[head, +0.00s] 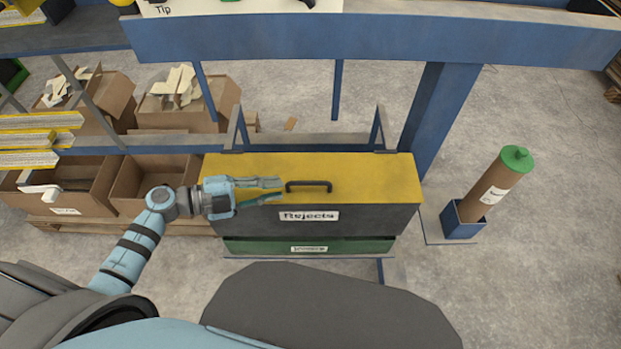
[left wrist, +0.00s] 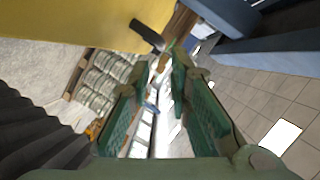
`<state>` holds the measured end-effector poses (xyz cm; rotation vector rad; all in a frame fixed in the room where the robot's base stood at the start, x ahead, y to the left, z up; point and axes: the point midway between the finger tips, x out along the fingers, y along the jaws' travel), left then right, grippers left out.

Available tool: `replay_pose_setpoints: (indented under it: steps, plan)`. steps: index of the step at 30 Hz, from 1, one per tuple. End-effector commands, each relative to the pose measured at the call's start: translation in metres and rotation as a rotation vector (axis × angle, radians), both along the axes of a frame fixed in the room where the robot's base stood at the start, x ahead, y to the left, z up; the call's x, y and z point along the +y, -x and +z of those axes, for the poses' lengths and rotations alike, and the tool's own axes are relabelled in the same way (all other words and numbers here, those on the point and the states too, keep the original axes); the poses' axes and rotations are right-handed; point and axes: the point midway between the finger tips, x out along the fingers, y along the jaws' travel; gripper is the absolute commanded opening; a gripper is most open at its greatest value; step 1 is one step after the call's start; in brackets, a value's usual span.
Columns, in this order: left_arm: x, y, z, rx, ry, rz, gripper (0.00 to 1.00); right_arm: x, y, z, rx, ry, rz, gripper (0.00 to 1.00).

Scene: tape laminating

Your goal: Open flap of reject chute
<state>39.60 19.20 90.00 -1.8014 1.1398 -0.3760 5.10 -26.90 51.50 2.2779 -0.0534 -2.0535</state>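The reject chute is a dark grey box labelled "Rejects" (head: 370,218). Its yellow flap (head: 375,175) lies flat and closed on top in the head view. A black bar handle (head: 308,186) is fixed to the flap. My left gripper (head: 272,190) points right at the handle's left end, low over the flap, and looks just short of it. In the left wrist view the yellow flap (left wrist: 90,22) fills the top left, and the dark handle (left wrist: 147,36) lies just beyond the fingertips. The left gripper's fingers (left wrist: 161,72) are apart with nothing between them. My right gripper is not seen.
A blue bench beam (head: 380,38) runs above and behind the chute. Cardboard boxes (head: 140,190) stand left of it. A cardboard tube with a green cap (head: 490,185) leans in a blue holder at right. A green drawer-like front (head: 350,245) sits under the chute box.

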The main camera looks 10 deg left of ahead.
Motion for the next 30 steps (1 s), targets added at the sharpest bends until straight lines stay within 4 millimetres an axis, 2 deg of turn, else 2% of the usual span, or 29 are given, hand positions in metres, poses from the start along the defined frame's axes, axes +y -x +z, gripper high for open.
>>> replay_pose_setpoints:
  steps: [6, 12, 16, 24, 27, 30]
  plan:
    - [-0.043, -0.028, -0.01, -0.002, 0.004, 0.004, 0.18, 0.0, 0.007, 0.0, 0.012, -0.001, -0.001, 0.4]
    - [-0.07, -0.045, -0.018, 0.0, 0.002, 0.001, 0.18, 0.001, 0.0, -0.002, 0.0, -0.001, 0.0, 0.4]
    - [-0.078, -0.05, -0.02, -0.001, 0.001, 0.001, 0.18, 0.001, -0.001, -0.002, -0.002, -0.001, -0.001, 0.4]
    - [-0.08, -0.051, -0.02, 0.0, 0.0, 0.0, 0.18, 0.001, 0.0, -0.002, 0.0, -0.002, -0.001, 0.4]
    - [-0.08, -0.051, -0.02, 0.0, 0.0, 0.0, 0.02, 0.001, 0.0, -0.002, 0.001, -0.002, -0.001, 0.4]
    - [-0.08, -0.051, -0.02, 0.0, 0.0, 0.0, 0.0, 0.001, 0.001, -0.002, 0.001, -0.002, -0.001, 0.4]
